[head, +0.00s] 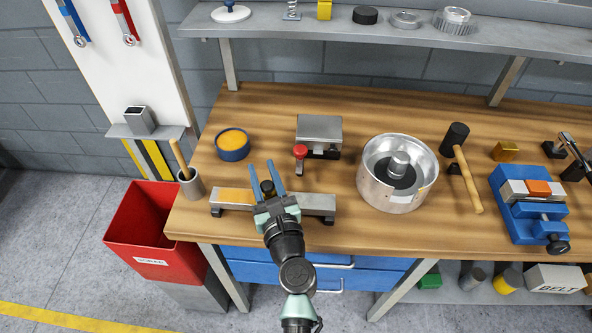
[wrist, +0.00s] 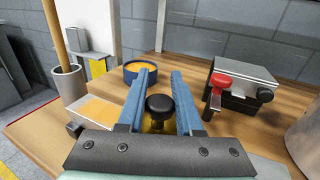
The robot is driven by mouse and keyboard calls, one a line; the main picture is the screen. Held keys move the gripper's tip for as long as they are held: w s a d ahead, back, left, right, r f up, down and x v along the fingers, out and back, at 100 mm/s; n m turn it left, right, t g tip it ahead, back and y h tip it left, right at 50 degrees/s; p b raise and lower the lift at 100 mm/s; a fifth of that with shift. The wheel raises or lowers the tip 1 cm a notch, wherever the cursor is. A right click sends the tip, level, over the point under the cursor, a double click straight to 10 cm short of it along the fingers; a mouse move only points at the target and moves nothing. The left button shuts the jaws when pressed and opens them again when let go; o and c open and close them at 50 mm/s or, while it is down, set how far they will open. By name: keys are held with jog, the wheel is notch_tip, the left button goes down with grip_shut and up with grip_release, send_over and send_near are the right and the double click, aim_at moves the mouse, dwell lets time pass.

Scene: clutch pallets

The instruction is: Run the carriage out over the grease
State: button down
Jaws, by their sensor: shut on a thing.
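A grey steel rail (head: 318,203) lies along the front left of the bench. A patch of yellow-orange grease (head: 236,196) covers its top toward the left end; it also shows in the wrist view (wrist: 97,110). The carriage's black knob (head: 267,187) stands over the rail just right of the grease. In the wrist view the knob (wrist: 160,104) sits between my blue fingers, with a little brass colour below it. My gripper (head: 261,165) is shut on the knob. The carriage's lower part is hidden by my gripper.
A blue tub of orange grease (head: 232,143) and a cup with a wooden handle (head: 192,184) stand near the rail's left end. A steel block with a red-knobbed lever (head: 319,130) is behind it. A metal pot (head: 374,187) stands to the right.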

jog(key=a, duration=0.4)
jog(key=shift+d, duration=0.1)
jog(key=c, duration=0.6)
grip_release()
jog(key=shift+b+v, duration=0.3)
jog(key=shift+v, duration=6.2)
